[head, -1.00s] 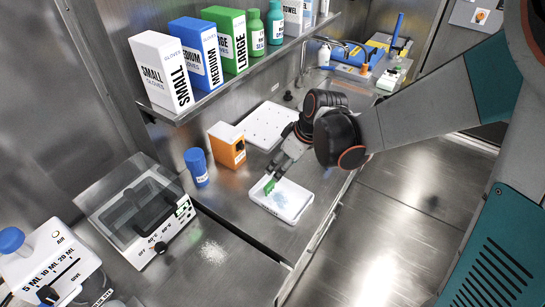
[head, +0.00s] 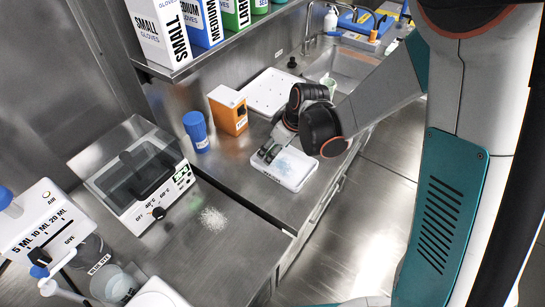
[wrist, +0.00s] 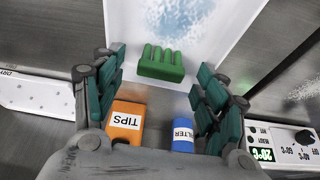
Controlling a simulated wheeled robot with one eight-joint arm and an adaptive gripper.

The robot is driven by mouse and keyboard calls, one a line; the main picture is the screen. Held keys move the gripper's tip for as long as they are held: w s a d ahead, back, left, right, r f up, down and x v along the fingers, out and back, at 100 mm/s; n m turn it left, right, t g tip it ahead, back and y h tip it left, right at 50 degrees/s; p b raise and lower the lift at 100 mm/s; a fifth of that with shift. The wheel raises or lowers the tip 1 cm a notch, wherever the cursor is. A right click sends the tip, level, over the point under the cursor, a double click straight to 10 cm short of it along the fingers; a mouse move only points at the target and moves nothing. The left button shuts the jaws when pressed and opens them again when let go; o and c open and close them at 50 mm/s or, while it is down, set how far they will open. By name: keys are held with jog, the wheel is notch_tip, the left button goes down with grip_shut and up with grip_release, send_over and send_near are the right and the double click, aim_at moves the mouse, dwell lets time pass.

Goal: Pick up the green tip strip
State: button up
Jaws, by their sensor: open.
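The green tip strip (wrist: 162,64), with several prongs, lies at the near end of a white tray (wrist: 226,32) in the wrist view. My gripper (wrist: 162,70) is open, with one dark-green-padded finger to the left of the strip and one to the right. A gap shows on both sides of the strip; I cannot tell the height of the fingers above it. In the head view my gripper (head: 268,154) is over the left end of the tray (head: 284,182). The strip cannot be made out there.
An orange tips box (head: 228,110) and a blue filter container (head: 196,130) stand left of the tray. A white perforated board (head: 272,92) lies behind. White powder (head: 213,219) and a lidded heating device (head: 140,178) are at front left. A shelf (head: 215,50) overhangs the back.

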jog(key=x, duration=0.2)
jog(key=shift+a+f+b, duration=0.1)
jog(key=shift+f+b, duration=0.2)
jog(key=shift+r, duration=0.1)
jog(key=shift+c, duration=0.6)
jog(key=c, duration=0.8)
jog(key=shift+r, duration=0.1)
